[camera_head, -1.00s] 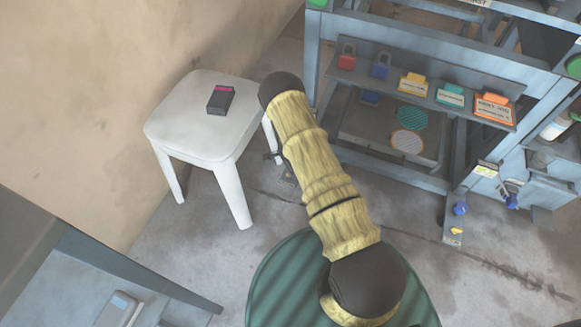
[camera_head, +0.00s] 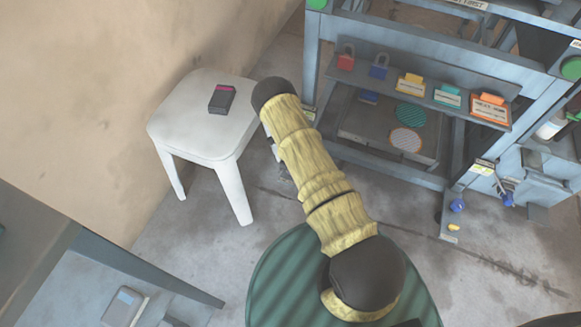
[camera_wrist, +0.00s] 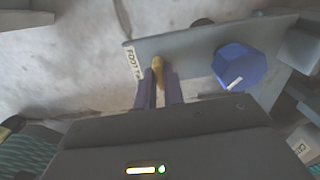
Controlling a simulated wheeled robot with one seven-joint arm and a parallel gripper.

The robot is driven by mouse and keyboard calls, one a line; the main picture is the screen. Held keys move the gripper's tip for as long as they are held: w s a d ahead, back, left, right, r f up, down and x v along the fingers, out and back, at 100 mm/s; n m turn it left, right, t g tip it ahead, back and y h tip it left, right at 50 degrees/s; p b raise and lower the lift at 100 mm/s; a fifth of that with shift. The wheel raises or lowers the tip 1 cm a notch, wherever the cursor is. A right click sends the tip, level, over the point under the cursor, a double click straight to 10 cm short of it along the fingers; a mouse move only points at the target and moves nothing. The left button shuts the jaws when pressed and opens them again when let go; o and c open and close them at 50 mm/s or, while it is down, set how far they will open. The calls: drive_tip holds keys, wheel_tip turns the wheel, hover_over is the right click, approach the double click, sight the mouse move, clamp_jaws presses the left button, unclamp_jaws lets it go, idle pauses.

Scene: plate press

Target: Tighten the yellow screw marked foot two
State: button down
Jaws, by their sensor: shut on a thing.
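In the wrist view the yellow screw (camera_wrist: 158,71) sits at the edge of a grey foot plate (camera_wrist: 190,45). A white label (camera_wrist: 133,62) beside it reads "FOOT T", with the rest cut off by a finger. My gripper (camera_wrist: 160,84) is shut on the yellow screw, one dark finger on each side. In the head view my arm covers the gripper and this screw.
A blue faceted knob (camera_wrist: 238,66) stands right of the screw. In the head view, another yellow screw (camera_head: 453,227) is on the frame's right foot. A white stool (camera_head: 205,130) with a dark box (camera_head: 221,99) stands left of my arm.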

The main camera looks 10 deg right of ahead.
drive_tip(key=shift+m, duration=0.3)
drive_tip(key=c, duration=1.5)
unclamp_jaws()
wheel_tip(320, 180, up, 18)
drive_tip(key=p, duration=0.7)
drive_tip(key=shift+f, duration=0.25)
